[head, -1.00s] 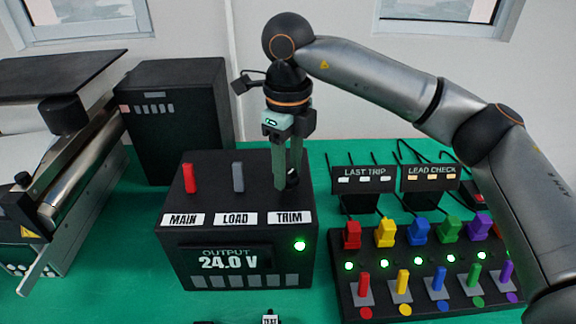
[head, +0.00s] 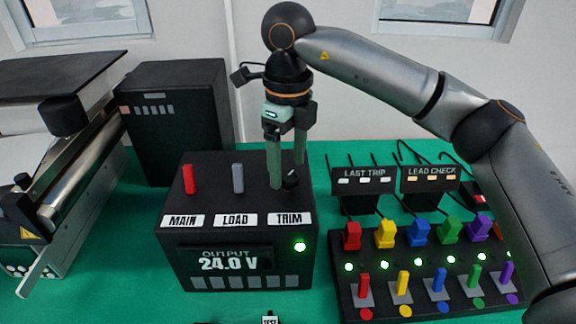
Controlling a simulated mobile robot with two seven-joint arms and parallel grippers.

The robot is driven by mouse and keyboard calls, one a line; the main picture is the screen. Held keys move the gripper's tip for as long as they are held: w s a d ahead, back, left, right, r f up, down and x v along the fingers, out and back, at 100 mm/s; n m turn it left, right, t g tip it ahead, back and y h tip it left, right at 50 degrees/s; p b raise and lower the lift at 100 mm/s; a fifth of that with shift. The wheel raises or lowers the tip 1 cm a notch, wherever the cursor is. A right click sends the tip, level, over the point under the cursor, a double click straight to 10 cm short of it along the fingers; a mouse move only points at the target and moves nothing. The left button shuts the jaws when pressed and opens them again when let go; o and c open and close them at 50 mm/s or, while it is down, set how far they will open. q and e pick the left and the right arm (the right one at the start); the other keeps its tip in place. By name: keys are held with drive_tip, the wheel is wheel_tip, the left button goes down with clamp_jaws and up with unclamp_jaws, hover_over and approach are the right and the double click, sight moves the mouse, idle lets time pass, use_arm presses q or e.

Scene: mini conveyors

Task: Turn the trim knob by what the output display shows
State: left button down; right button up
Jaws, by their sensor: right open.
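A black power box (head: 180,243) stands on the green table. Its output display (head: 228,263) reads 24.0 V, and a green lamp (head: 300,247) is lit above the display's right end. On top are a red MAIN lever (head: 189,180), a grey LOAD lever (head: 238,178) and the small dark trim knob (head: 291,181) behind the TRIM label (head: 289,219). My right gripper (head: 287,178) points down at the trim knob, its green fingers apart. One finger is left of the knob and the other is behind it. I cannot tell whether they touch it. My left gripper is out of view.
To the right is a black panel (head: 345,290) with several coloured plugs, levers and lit green lamps. Behind it stand the LAST TRIP (head: 364,180) and LEAD CHECK (head: 429,179) displays. A roller conveyor (head: 85,165) and a black cabinet (head: 180,120) are at left.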

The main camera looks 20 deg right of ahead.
sight(288, 176)
wheel_tip(288, 176, up, 11)
drive_tip(key=p, duration=0.1)
drive_tip(key=shift+r, duration=0.1)
idle(0.5)
